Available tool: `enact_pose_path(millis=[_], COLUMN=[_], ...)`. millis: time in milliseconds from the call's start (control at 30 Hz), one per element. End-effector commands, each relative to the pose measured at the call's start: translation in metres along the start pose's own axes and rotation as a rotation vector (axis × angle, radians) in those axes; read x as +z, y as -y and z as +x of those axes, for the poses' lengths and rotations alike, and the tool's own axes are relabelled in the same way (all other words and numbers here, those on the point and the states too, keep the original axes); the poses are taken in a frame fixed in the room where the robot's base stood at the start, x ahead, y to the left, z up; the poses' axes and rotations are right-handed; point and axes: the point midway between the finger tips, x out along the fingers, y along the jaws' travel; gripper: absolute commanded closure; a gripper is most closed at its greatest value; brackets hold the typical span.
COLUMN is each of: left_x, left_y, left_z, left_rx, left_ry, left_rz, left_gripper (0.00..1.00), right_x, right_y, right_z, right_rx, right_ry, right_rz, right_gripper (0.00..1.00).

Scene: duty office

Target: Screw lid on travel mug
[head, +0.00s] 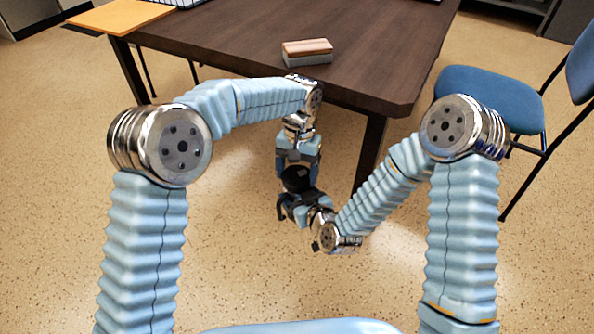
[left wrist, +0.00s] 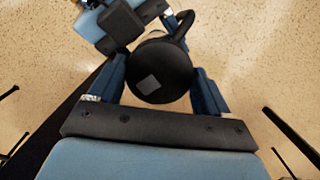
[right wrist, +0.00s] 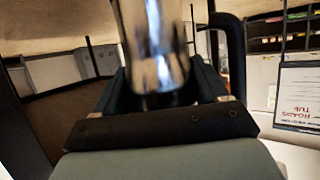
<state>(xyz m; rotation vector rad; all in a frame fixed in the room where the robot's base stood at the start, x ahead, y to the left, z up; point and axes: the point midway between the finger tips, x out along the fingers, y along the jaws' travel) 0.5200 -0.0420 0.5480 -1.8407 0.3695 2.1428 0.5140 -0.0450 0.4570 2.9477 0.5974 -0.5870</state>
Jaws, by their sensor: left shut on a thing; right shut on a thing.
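The black lid (left wrist: 160,72), a round disc with a grey square on it, sits between the fingers of my left gripper (left wrist: 158,85) in the left wrist view. The lid shows dark and small in the head view (head: 296,178). My left gripper points down from above and is shut on it. The shiny chrome travel mug (right wrist: 155,45) stands between the fingers of my right gripper (right wrist: 165,85), which is shut on it from the side. Its black handle (right wrist: 230,50) shows at right. The lid is over the mug; whether its thread is engaged is hidden.
A dark wooden table (head: 230,50) stands ahead, with a brown and grey block (head: 307,52) near its front edge. An orange folder (head: 120,17) lies at the table's left corner. A blue chair (head: 490,95) stands at right. The mug is over open speckled floor (head: 250,270).

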Motion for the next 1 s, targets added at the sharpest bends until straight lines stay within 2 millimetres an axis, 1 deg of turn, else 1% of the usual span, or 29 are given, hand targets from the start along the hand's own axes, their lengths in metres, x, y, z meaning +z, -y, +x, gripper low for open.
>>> enact_pose_path(millis=[167, 200, 333, 533, 600, 900, 1000], left_x=[0.0, 0.0, 0.0, 0.0, 0.0, 0.005, 0.007], left_y=[0.0, 0.0, 0.0, 0.0, 0.0, 0.0, 0.0], left_z=[-0.001, -0.001, -0.001, -0.001, -0.004, -0.04, -0.045], left_rx=[0.001, 0.001, 0.001, 0.001, 0.001, 0.001, 0.001], left_ry=[-0.001, -0.001, -0.001, -0.001, -0.002, -0.004, -0.002], left_rz=[-0.002, -0.003, -0.004, -0.004, -0.005, -0.004, -0.004], left_gripper=[0.51, 0.2, 0.0, 0.0, 0.0, 0.0, 0.0], right_x=[0.0, 0.0, 0.0, 0.0, 0.0, 0.0, 0.0], right_y=[0.0, 0.0, 0.0, 0.0, 0.0, 0.0, 0.0], right_z=[0.0, 0.0, 0.0, 0.0, 0.0, 0.0, 0.0], right_rx=[0.001, 0.001, 0.0, 0.0, 0.0, 0.0, 0.0], right_ry=[0.001, 0.001, 0.0, -0.001, -0.001, -0.001, -0.001], right_rz=[0.0, 0.0, 0.0, 0.0, 0.0, 0.0, 0.0], right_gripper=[1.0, 1.0, 1.0, 1.0, 1.0, 1.0, 1.0])
